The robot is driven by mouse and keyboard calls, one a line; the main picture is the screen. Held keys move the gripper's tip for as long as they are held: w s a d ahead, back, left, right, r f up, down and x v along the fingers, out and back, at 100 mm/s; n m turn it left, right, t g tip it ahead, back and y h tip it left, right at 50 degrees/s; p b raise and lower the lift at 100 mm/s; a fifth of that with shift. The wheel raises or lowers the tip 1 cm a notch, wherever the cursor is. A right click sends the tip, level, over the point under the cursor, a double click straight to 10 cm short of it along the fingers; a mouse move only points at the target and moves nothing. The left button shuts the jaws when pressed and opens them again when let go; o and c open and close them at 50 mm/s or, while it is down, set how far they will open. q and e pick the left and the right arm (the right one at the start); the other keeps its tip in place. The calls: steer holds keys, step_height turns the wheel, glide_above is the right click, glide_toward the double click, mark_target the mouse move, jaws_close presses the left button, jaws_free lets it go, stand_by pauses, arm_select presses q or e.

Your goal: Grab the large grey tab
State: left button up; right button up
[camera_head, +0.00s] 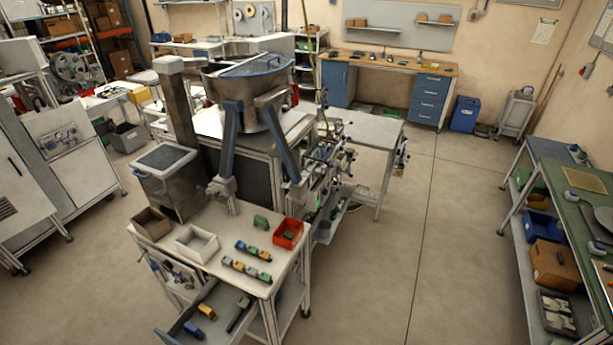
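A white-topped table (205,262) stands at the lower left of the head view. Two short rows of small coloured pieces lie on it: a back row (253,250) and a front row (245,270). They include blue, green, yellow and greyish pieces. They are too small for me to tell which one is the large grey tab, or whether it is there. A green piece (261,222) sits farther back on the table.
A red bin (289,234) with something green inside, a white tray (196,243) and a brown box (152,224) are on the table. A lower tray holds a yellow piece (207,312) and a dark long piece (239,314). Open floor (400,260) lies to the right.

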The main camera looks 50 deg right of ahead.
arm_select(q)
steer(key=o, duration=0.9)
steer(key=shift+d, duration=0.15)
